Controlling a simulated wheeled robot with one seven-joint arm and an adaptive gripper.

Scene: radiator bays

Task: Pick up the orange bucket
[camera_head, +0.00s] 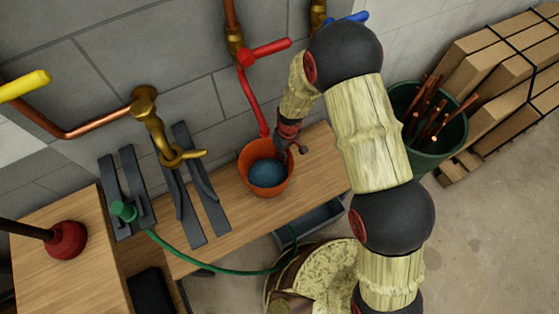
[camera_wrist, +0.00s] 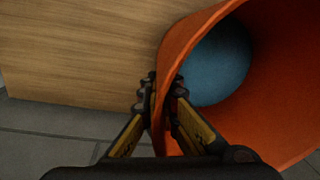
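The orange bucket (camera_head: 258,151) is at the wooden bench in the middle of the head view, below the red hose, with a blue ball (camera_head: 268,174) inside. My gripper (camera_head: 292,146) is at its right rim. In the wrist view the bucket (camera_wrist: 283,125) fills the right side, and the ball (camera_wrist: 219,66) shows in it. There my gripper (camera_wrist: 163,92) has one finger outside and one inside the bucket wall, closed in on it. The lower finger contact is partly hidden. I cannot tell whether the bucket rests on the bench.
A red valve (camera_head: 265,50) and pipe stand behind the bucket. Grey brackets (camera_head: 204,205) and a green hose (camera_head: 205,265) lie left. A green bin (camera_head: 437,150) of copper pieces and strapped boxes (camera_head: 500,75) are right. A grey tray (camera_head: 310,225) sits below the bench.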

